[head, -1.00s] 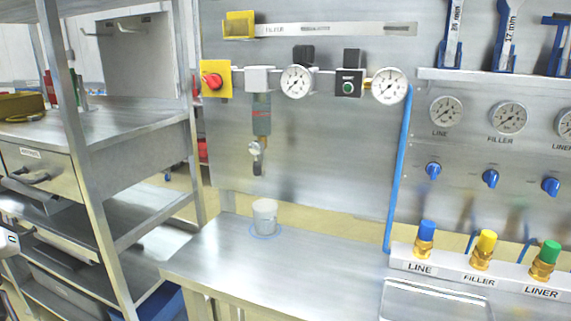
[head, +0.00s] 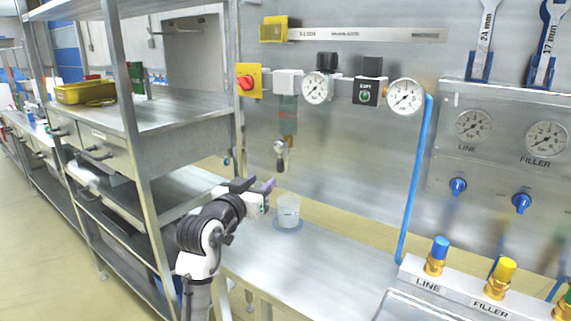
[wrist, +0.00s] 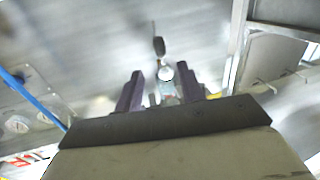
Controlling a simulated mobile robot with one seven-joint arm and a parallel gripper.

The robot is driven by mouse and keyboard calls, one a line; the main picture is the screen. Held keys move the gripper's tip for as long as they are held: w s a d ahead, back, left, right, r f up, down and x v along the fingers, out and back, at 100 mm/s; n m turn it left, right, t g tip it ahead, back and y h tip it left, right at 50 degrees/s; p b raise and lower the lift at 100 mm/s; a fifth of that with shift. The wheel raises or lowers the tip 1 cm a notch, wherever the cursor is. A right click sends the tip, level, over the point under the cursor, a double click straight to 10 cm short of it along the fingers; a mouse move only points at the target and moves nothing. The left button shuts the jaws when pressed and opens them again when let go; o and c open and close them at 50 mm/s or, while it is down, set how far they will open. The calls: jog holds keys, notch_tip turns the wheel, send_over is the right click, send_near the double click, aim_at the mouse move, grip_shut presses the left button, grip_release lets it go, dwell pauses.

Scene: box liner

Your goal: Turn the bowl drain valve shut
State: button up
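The bowl drain valve (head: 280,148) hangs under the filter bowl (head: 287,115) on the wall panel. It has a round silver body and a dark lever that appears to hang downward. My gripper (head: 270,184) is below and slightly left of the valve in the head view, apart from it. In the wrist view my gripper (wrist: 163,92) has its two purple fingers spread with a gap between them. The round valve end (wrist: 166,74) shows in that gap, farther off, with the dark lever (wrist: 158,46) above it in the picture.
A translucent cup (head: 288,211) stands on the steel bench (head: 300,265) below the valve. A yellow-backed red knob (head: 247,81) and gauges (head: 404,96) are on the panel above. A steel shelf rack (head: 140,140) stands at left, close to my arm.

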aim_at(279, 167)
jog(key=p+x, duration=0.3)
jog(key=x, duration=0.8)
jog(key=shift+w+d, duration=0.2)
jog(key=shift+w, duration=0.15)
grip_shut()
